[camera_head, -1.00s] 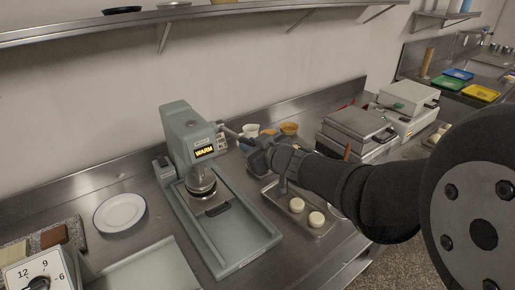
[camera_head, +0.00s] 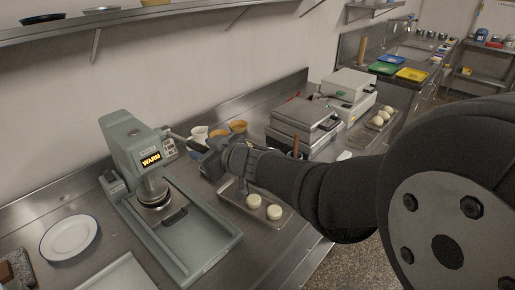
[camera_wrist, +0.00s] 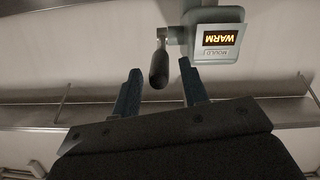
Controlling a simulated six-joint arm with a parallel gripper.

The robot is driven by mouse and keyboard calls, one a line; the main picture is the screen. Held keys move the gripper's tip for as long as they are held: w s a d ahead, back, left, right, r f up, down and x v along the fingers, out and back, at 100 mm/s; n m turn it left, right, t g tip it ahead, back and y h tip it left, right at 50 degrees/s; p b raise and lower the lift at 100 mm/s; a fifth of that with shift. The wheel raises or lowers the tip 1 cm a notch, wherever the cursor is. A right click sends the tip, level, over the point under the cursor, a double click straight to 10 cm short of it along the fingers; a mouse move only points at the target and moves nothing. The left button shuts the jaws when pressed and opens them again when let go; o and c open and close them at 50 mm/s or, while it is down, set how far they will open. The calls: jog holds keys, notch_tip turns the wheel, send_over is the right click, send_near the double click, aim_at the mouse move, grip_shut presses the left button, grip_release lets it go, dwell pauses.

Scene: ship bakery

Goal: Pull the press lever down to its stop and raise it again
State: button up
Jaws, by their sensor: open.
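The grey-green press (camera_head: 125,140) stands on the steel counter, its display reading WARM. Its lever (camera_head: 178,136) sticks out from the right side of the head toward my gripper (camera_head: 208,152). In the wrist view the picture is upside down, and the lever's black grip (camera_wrist: 159,66) hangs from a metal arm beside the press head (camera_wrist: 215,30). My gripper is open there (camera_wrist: 160,82), its two blue fingers apart, with the grip's end showing in the gap between them. Neither finger visibly touches the grip.
A tray (camera_head: 232,207) with pale dough rounds lies below my arm. Several cups (camera_head: 199,133) stand behind my gripper. Hot-plate appliances (camera_head: 300,120) are to the right. A white plate (camera_head: 69,238) lies left of the press. A wall shelf (camera_head: 150,15) runs above.

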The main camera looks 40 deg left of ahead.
jog(key=v, duration=1.4)
jog(key=shift+d, duration=0.3)
jog(key=shift+s+r, duration=0.1)
jog(key=shift+c, duration=0.4)
